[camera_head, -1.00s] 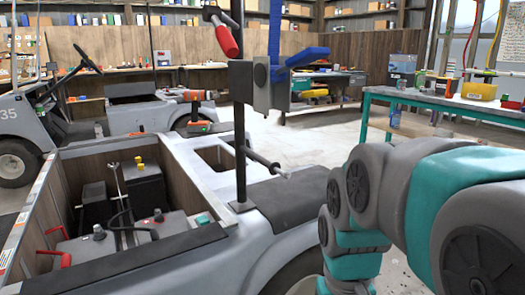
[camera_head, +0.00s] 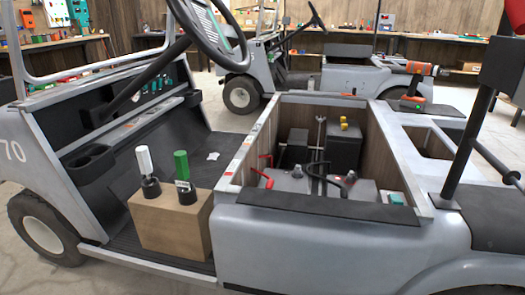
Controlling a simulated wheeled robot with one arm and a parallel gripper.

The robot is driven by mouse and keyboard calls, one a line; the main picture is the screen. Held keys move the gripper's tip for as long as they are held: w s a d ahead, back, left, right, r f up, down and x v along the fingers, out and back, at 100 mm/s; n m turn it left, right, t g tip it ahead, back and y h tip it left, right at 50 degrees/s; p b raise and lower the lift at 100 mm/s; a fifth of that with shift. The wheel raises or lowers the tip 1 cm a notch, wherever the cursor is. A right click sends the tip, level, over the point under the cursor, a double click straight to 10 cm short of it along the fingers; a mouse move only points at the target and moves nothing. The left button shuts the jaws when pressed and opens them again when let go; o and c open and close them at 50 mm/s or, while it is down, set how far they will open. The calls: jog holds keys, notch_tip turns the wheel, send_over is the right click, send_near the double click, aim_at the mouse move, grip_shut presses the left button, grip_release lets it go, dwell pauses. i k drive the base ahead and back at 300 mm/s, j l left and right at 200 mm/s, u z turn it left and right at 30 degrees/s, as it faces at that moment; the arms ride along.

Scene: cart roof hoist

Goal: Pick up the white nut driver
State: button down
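A white-handled nut driver (camera_head: 144,162) stands upright in a dark round holder on a brown wooden block (camera_head: 176,222). The block rests on the floor of the near cart, left of its open rear bay. A green-handled driver (camera_head: 182,166) stands upright beside it on the right, in a similar holder. The two handles are apart. My gripper is not in view.
The cart's steering wheel (camera_head: 203,25) and windshield frame rise behind and above the block. The rear bay (camera_head: 312,165) holds batteries and cables. An orange-grey power tool (camera_head: 412,95) sits on the cart body at right. Another cart stands behind.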

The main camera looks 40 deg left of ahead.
aim_at(142, 153)
jog(key=u, duration=2.4)
jog(key=i+l, duration=0.1)
jog(key=i, duration=0.4)
jog(key=i+l+z, duration=0.1)
jog(key=i, duration=0.4)
jog(key=z, duration=1.85)
jog(key=u, duration=2.05)
jog(key=i+j, duration=0.1)
jog(key=i, duration=0.15)
